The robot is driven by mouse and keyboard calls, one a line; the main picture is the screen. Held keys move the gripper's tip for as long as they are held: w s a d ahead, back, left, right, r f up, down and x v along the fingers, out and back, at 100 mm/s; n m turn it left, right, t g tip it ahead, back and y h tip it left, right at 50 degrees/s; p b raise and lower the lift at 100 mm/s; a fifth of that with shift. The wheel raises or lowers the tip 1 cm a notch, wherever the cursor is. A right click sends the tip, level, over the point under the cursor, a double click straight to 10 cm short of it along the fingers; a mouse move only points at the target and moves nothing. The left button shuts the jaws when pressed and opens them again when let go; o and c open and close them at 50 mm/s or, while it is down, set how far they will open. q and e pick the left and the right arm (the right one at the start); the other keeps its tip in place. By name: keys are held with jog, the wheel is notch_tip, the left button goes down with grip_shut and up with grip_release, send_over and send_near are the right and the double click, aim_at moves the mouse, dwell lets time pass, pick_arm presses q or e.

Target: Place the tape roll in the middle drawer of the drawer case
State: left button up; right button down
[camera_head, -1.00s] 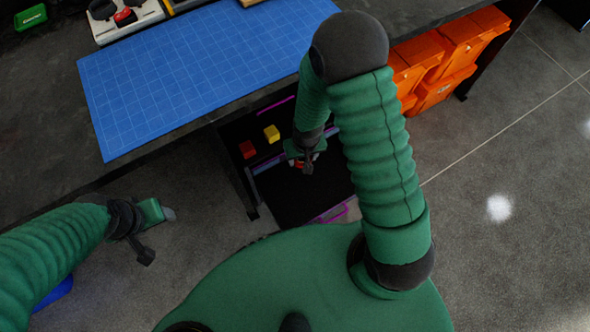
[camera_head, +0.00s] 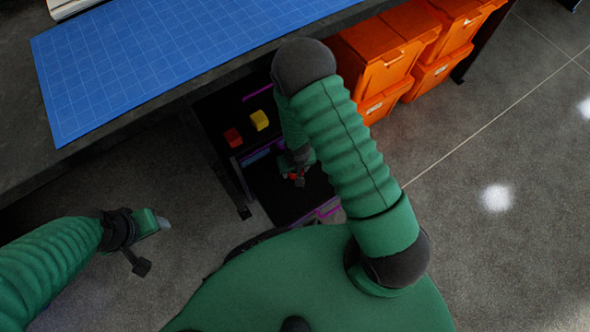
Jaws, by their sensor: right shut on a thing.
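The drawer case (camera_head: 325,210) is low under the table, black with purple edges, with a dark open drawer (camera_head: 275,197) sticking out towards me. My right gripper (camera_head: 297,179) is over this open drawer, pointing down. It is shut on a small, mostly hidden thing with a bit of red showing, which I take to be the tape roll (camera_head: 290,176). I cannot tell whether it touches the drawer floor. My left gripper (camera_head: 152,246) is open and empty over the floor at the left, away from the case.
A red block (camera_head: 233,138) and a yellow block (camera_head: 259,120) lie at the case, behind the open drawer. The table with a blue cutting mat (camera_head: 170,60) is above and behind. Orange bins (camera_head: 385,60) stand to the right under the table. The floor at the right is clear.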

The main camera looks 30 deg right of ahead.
jog(key=shift+f+b, duration=0.3)
jog(key=shift+f, duration=0.3)
jog(key=c, duration=0.6)
grip_release()
jog(key=shift+o, duration=0.2)
jog(key=s+a+r+n+p, duration=0.1)
jog(key=s+r+p, duration=0.2)
jog(key=r, duration=1.3)
jog(key=s+r+n+t+p, duration=0.1)
jog(key=s+r+p, duration=0.2)
jog(key=r, duration=1.3)
jog(key=shift+s+a+r+p, duration=0.3)
jog(key=shift+a+r+p, duration=0.1)
jog(key=shift+p, duration=0.55)
